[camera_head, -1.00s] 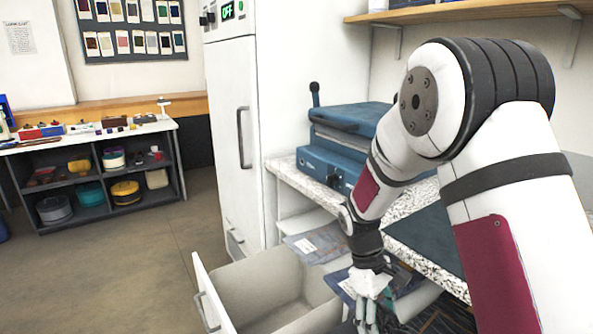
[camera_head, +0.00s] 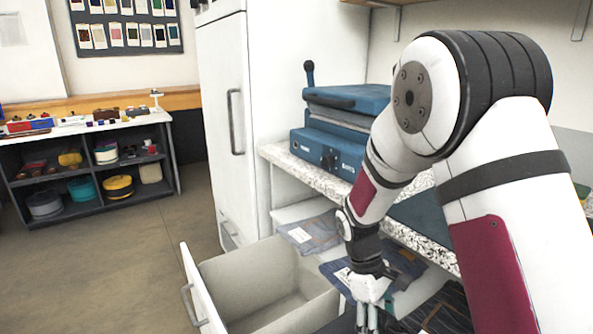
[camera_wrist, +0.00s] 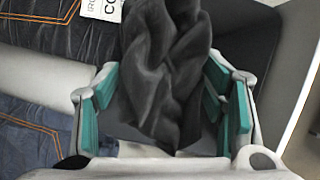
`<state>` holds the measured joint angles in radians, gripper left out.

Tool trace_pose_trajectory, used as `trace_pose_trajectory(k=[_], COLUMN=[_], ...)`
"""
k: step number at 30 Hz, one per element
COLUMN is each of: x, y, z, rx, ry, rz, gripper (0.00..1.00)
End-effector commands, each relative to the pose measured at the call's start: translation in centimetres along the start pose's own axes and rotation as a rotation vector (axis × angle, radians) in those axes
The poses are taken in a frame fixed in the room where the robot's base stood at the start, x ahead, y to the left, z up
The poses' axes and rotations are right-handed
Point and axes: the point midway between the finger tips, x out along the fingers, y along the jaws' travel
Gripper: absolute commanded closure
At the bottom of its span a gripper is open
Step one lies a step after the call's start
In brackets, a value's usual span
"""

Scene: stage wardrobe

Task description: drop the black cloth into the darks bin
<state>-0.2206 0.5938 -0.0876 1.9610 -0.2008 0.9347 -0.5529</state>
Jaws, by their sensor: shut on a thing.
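The black cloth (camera_wrist: 165,70) hangs bunched and folded between the teal finger pads of my gripper (camera_wrist: 162,112) in the wrist view. The gripper is shut on it. In the head view my gripper (camera_head: 368,316) points down at the bottom edge, just right of an open drawer. The cloth cannot be made out there. The open drawer holds a pale, empty-looking bin (camera_head: 245,272); I see no readable label on it, so I cannot tell whether it is the darks bin. A dark grey surface (camera_wrist: 255,35) lies behind the cloth in the wrist view.
Folded dark jeans with a white tag (camera_wrist: 100,8) lie at the left of the wrist view. A folded garment (camera_head: 310,232) lies on a shelf under the speckled counter (camera_head: 300,168). A blue press (camera_head: 335,150) stands on the counter beside a tall white cabinet (camera_head: 240,130). Floor left of the drawer is clear.

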Motion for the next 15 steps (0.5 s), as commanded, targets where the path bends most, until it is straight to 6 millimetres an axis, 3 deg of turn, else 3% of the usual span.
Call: trace_pose_trajectory(k=[9, 10, 12, 15], x=[0.27, 0.27, 0.27, 0.27], y=[0.0, 0.0, 0.0, 0.0], z=[-0.12, -0.11, -0.11, -0.12], rx=[0.0, 0.0, 0.0, 0.0], ry=[0.0, 0.0, 0.0, 0.0], rz=[0.0, 0.0, 0.0, 0.0], gripper=[0.49, 0.31, 0.15, 0.12])
